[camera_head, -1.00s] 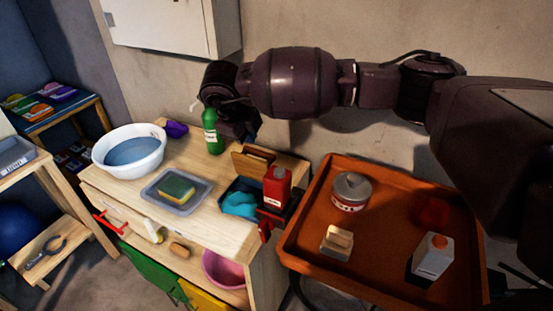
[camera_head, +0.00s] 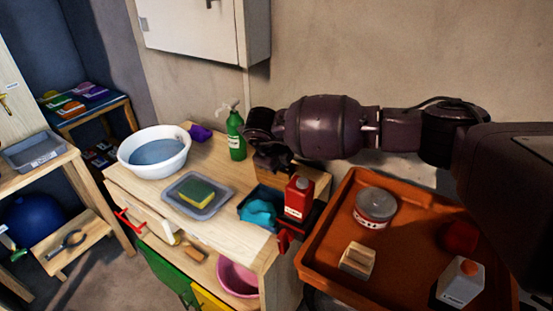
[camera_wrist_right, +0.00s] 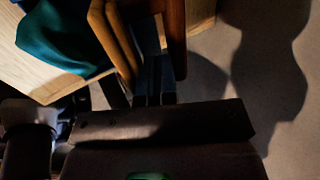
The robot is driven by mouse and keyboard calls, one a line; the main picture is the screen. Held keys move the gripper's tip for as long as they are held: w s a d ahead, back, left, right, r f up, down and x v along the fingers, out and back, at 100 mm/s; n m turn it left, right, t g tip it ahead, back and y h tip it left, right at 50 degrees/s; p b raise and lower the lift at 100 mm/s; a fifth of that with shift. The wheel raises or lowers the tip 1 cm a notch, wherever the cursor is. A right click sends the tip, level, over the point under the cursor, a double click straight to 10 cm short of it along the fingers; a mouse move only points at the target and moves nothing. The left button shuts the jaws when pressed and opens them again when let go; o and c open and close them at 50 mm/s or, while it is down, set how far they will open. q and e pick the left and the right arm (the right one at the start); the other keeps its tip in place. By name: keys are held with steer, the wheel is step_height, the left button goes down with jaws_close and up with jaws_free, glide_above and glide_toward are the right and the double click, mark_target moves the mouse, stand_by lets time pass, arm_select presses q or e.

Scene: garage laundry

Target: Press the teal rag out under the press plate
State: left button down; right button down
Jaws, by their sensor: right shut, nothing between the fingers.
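The teal rag (camera_head: 258,213) lies bunched in a dark blue press tray (camera_head: 243,208) at the right end of the wooden bench. It also shows in the right wrist view (camera_wrist_right: 62,40). The brown wooden press plate (camera_head: 315,176) stands raised behind the rag; its brown wooden parts show close up in the right wrist view (camera_wrist_right: 113,38). My right gripper (camera_head: 275,162) is at the plate, behind and above the rag, and partly hides it. In the wrist view its fingers (camera_wrist_right: 153,82) are together beside the wood; contact is unclear. My left gripper is not in view.
A white basin (camera_head: 155,150) and a sponge tray (camera_head: 199,195) are further left. An orange tray (camera_head: 325,240) with a tin stands at right.

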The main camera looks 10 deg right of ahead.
steer(key=shift+d+f, duration=0.1)
stand_by(0.3)
steer(key=shift+w+d+g+y, duration=0.35)
steer(key=shift+g+y, duration=0.05)
steer(key=shift+w+d, duration=0.2)
steer(key=shift+w, duration=0.05)
steer(key=shift+w+d, duration=0.2)
